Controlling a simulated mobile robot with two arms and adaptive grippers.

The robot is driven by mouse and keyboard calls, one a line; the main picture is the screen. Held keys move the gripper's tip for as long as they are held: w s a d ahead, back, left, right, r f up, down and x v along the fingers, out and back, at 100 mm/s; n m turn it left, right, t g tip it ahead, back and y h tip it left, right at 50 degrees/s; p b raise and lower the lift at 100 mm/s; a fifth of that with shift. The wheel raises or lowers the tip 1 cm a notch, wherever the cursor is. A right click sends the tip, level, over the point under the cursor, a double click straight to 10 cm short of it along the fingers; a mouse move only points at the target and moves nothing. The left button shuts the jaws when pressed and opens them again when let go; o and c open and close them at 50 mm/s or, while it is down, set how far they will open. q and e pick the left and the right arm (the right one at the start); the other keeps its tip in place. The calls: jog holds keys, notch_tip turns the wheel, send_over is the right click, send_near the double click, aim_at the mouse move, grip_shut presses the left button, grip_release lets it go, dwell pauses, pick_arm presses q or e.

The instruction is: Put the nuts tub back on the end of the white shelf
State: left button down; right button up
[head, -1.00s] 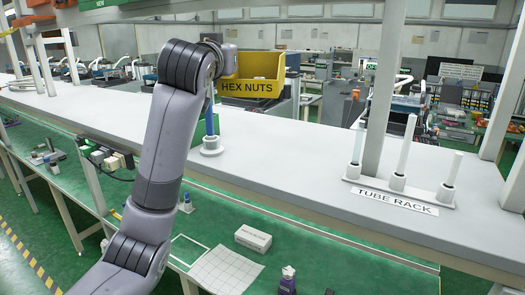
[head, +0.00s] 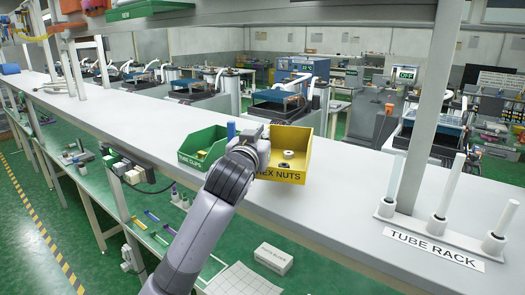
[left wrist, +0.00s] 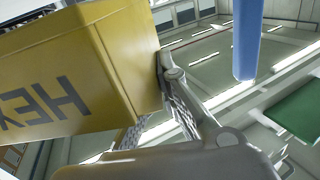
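The nuts tub (head: 296,142) is a yellow open bin labelled HEX NUTS, with a few nuts visible inside. In the head view it is over the white shelf (head: 330,185); I cannot tell whether it touches the shelf. My left gripper (head: 262,146) is at the tub's left side and appears shut on its wall. In the left wrist view the tub (left wrist: 75,75) fills the upper left, tilted, with the gripper fingers (left wrist: 160,105) against its edge. The gripper and arm hide part of the tub's label. My right gripper is not in view.
A green bin (head: 203,150) labelled TUBE CLIPS stands left of the gripper. A blue post (head: 231,130) rises behind the gripper and shows in the left wrist view (left wrist: 246,40). A tube rack (head: 440,232) and upright are on the right.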

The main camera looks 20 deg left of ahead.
pick_arm(q)
jog(key=shift+s+f, duration=0.1)
jog(key=shift+f, duration=0.6)
notch_tip(320, 180, down, 3)
jog(key=shift+f+p, duration=0.1)
jog(key=shift+p, duration=0.45)
jog(key=shift+f, duration=0.45)
jog(key=c, duration=1.8)
grip_release()
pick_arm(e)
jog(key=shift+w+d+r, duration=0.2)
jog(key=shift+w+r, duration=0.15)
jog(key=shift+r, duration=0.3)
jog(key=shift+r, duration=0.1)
